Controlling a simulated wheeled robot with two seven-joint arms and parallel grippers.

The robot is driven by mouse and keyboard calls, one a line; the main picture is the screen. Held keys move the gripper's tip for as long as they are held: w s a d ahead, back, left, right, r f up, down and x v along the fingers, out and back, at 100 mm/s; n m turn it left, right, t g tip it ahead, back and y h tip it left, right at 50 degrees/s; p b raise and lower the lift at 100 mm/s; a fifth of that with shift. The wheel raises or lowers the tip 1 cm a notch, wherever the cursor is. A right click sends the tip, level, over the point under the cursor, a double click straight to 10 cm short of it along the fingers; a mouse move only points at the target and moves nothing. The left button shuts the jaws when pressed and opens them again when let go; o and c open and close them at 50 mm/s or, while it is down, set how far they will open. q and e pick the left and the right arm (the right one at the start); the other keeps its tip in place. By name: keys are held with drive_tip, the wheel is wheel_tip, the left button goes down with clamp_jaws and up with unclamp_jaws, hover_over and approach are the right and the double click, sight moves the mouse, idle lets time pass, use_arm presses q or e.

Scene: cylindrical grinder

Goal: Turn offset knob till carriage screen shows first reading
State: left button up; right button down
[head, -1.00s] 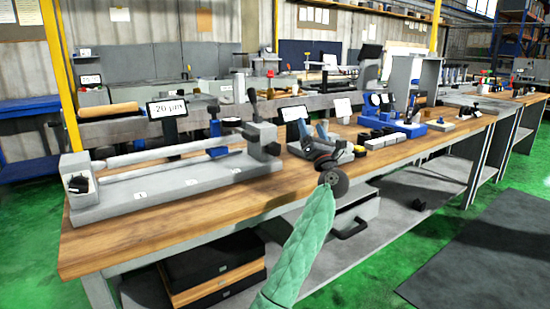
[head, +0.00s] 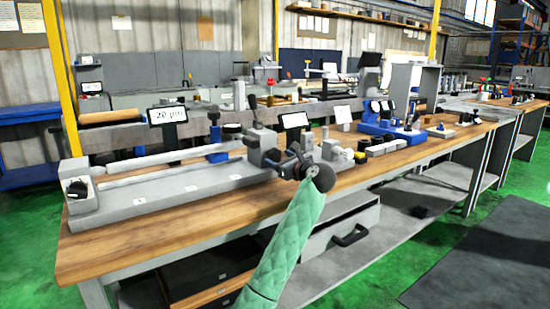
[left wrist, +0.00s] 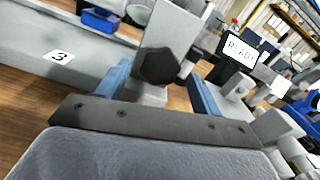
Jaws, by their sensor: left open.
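The grey grinder bed (head: 170,196) lies along the bench with a screen (head: 168,114) above it reading 20 µm. A dark knob (head: 77,188) is on its left end block. A grey block (head: 261,146) stands at its right end. My left gripper (head: 277,157) is beside that block, fingers pointing at it. In the left wrist view its blue fingers (left wrist: 160,88) are apart, with a black lobed knob (left wrist: 158,66) on a grey block seen between them. I cannot tell whether they touch it. My right gripper is not in view.
A second screen (head: 295,120) stands behind my left gripper; it reads READY in the left wrist view (left wrist: 238,50). Blue fixtures (head: 385,122) and small blocks stand farther right. The bench's wooden front strip (head: 160,240) is clear. A grey drawer unit (head: 340,235) is below.

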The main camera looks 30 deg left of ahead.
sight(276, 157)
use_arm(q)
drive_tip(key=shift+x, duration=1.75)
drive_tip(key=c, duration=1)
